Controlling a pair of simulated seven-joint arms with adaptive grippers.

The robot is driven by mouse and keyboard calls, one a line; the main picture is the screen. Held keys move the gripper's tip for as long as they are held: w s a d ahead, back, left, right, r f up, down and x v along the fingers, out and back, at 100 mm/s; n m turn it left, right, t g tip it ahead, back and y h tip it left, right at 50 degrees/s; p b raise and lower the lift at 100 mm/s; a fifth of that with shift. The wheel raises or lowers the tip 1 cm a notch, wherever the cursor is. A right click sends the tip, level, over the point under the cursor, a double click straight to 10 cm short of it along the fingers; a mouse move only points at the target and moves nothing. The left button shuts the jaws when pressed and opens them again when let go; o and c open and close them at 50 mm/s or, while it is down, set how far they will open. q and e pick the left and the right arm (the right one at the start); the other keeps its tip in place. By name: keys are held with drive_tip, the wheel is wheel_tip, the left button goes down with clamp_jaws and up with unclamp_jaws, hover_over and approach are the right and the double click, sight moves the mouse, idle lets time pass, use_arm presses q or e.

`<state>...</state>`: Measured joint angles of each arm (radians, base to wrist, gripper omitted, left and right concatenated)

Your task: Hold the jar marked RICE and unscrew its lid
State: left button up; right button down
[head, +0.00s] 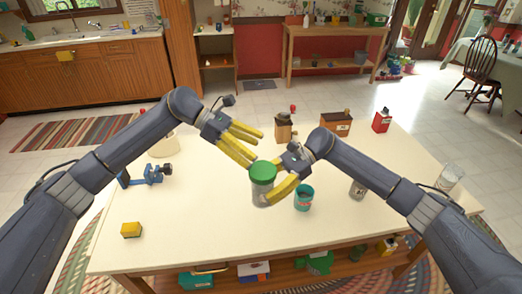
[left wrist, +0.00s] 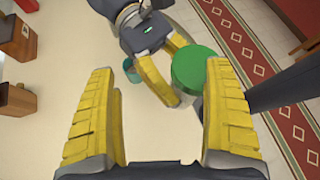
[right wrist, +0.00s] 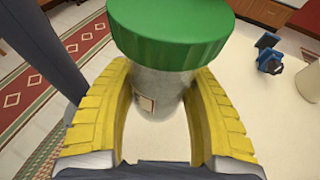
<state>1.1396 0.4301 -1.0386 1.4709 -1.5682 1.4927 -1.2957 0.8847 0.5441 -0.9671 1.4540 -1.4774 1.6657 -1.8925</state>
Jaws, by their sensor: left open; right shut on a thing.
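A clear jar (head: 262,191) with a green lid (head: 263,171) stands upright near the middle of the table. My right gripper (head: 272,195) is shut on the jar's body from the right, below the lid; the right wrist view shows both fingers around the jar (right wrist: 158,95). Only a corner of a label shows there, and I cannot read RICE on it. The lid (right wrist: 170,30) is on the jar. My left gripper (head: 252,145) is open and empty, above and just behind the lid. In the left wrist view the lid (left wrist: 195,70) lies beyond its fingers, apart from them.
A teal can (head: 304,198) stands close to the right of the jar. A glass jar (head: 357,188) is further right. Wooden boxes (head: 335,122) stand behind. The front middle is clear.

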sight(261, 168)
use_arm(q)
drive_tip(key=s+d+r+m+y, duration=0.1)
drive_tip(key=m, duration=0.1)
drive_tip(key=s+d+r+m+y, duration=0.1)
drive_tip(key=m+y, duration=0.1)
drive_tip(key=s+d+m+t+y, duration=0.1)
drive_tip(key=m+y, duration=0.1)
drive_tip(key=shift+s+d+r, duration=0.1)
drive_tip(key=shift+d+r, duration=0.25)
drive_tip(key=shift+r, duration=0.05)
drive_tip(key=m+y, duration=0.1)
drive_tip(key=t, duration=0.1)
drive_tip(key=r+m+y, duration=0.1)
drive_tip(key=shift+s+d+m+y, duration=0.1)
drive_tip(key=shift+s+m+y, duration=0.15)
drive_tip(key=shift+m+y, duration=0.05)
drive_tip(key=shift+r+m+t+y, duration=0.65)
drive_tip(key=shift+m+t+y, duration=0.05)
drive_tip(key=shift+m+y, duration=0.1)
drive_tip(key=shift+s+a+r+m+t+y, duration=0.15)
drive_tip(key=shift+a+m+t+y, duration=0.2)
drive_tip(key=shift+y, duration=0.15)
drive_tip(key=shift+s+a+f+y, duration=0.4)
drive_tip(key=shift+s+a, duration=0.1)
drive_tip(key=shift+s, duration=0.15)
drive_tip(key=shift+s+a+f, duration=0.25)
drive_tip(key=shift+s+f, duration=0.05)
drive_tip(key=shift+f, duration=3.9)
drive_tip(key=shift+c, duration=0.5)
